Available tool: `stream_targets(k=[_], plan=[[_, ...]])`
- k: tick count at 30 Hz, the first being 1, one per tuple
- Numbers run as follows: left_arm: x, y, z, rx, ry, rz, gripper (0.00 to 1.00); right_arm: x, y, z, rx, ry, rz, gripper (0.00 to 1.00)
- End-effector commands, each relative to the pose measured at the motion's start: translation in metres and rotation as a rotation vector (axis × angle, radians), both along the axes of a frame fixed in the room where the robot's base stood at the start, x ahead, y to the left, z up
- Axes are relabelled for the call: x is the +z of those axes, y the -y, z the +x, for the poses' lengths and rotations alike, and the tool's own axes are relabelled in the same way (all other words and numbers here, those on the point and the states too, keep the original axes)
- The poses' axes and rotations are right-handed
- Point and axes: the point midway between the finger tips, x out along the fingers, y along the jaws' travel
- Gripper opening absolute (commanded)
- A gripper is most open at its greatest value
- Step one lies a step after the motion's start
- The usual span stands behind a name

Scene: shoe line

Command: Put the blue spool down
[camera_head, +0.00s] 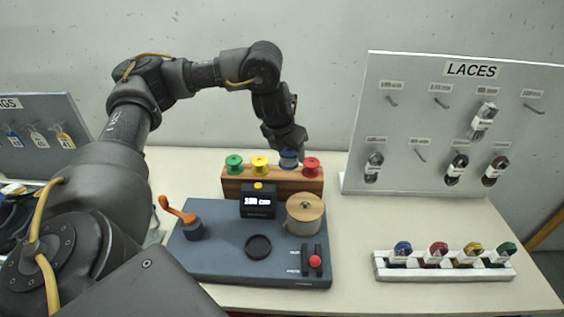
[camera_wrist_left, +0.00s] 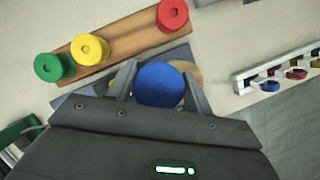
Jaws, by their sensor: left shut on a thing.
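The blue spool (camera_head: 289,159) is between the fingers of my left gripper (camera_head: 288,150), at the wooden spool rack (camera_head: 272,187). In the left wrist view the blue spool (camera_wrist_left: 160,85) fills the gap between the two fingers of my left gripper (camera_wrist_left: 160,88), which is shut on it. In the head view the spool appears between the yellow spool (camera_head: 260,165) and the red spool (camera_head: 312,167). A green spool (camera_head: 234,164) stands at the rack's left end. I cannot tell whether the blue spool touches the rack. My right gripper is not in view.
In front of the rack is a blue-grey machine base (camera_head: 215,262) with a display box (camera_head: 258,201), an orange crank (camera_head: 177,210) and a large wooden-topped reel (camera_head: 305,213). A LACES board (camera_head: 420,185) stands at the right. A white tray (camera_head: 445,275) holds several coloured lace bundles.

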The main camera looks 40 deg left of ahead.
Motion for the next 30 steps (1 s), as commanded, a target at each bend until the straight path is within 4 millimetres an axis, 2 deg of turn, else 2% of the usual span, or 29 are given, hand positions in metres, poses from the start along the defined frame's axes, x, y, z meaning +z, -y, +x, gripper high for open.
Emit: stream_targets(k=[1, 4, 7, 12, 20, 30], plan=[[-0.010, -0.011, 0.009, 0.011, -0.006, -0.005, 0.22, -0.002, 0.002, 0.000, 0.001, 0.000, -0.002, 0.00], [-0.022, -0.030, 0.026, 0.012, -0.006, -0.004, 0.22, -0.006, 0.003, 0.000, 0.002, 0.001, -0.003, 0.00], [-0.045, -0.041, 0.036, 0.007, -0.007, -0.003, 0.22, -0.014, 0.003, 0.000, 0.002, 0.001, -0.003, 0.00], [-0.065, -0.054, 0.051, 0.002, -0.002, -0.002, 0.22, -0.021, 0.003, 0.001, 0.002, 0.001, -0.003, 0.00], [-0.070, -0.060, 0.057, -0.001, 0.001, 0.000, 0.22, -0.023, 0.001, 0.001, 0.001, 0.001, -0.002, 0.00], [-0.106, -0.063, 0.059, 0.000, -0.002, -0.001, 0.22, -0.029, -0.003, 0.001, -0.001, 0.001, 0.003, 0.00]])
